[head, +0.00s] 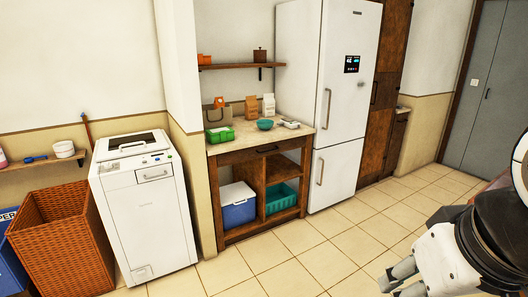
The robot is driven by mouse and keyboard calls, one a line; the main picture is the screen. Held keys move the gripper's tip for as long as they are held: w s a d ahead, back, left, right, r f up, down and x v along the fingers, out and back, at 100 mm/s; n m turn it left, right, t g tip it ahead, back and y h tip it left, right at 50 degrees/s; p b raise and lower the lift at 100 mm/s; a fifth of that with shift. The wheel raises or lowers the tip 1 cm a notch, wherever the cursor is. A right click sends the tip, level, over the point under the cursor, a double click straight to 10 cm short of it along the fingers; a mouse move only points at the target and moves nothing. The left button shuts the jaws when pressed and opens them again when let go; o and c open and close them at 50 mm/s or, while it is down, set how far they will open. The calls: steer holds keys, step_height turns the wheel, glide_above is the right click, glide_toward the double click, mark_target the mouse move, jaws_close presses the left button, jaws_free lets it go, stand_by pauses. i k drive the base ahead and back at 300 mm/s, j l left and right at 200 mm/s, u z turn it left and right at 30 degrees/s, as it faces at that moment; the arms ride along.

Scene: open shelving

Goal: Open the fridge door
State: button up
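The white fridge (335,100) stands upright at the back, right of a wooden counter. Its tall upper door (350,75) has a small dark display and a vertical handle (326,109) at its left side. The lower door (333,180) has its own vertical handle (320,172). Both doors look shut. My gripper (397,280) is at the lower right, partly cut off by the frame edge. It is well in front of the fridge and touches nothing that I can see. Its finger opening is unclear.
The wooden counter (260,155) left of the fridge holds a green box (218,135) and a teal bowl (265,125). A white washing machine (145,205) and wicker basket (65,250) stand further left. A tall wooden cabinet (385,95) adjoins the fridge. The tiled floor in front is clear.

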mark_target(350, 32)
steer(key=i, duration=2.15)
steer(key=i+j+z, duration=0.1)
steer(key=i+z, duration=0.15)
steer(key=i, duration=0.25)
steer(key=i+j+z, duration=0.15)
steer(key=i+z, duration=0.15)
steer(key=i, duration=0.2)
steer(key=i+j+z, duration=0.25)
steer(key=i, duration=0.2)
steer(key=i+j+z, duration=0.6)
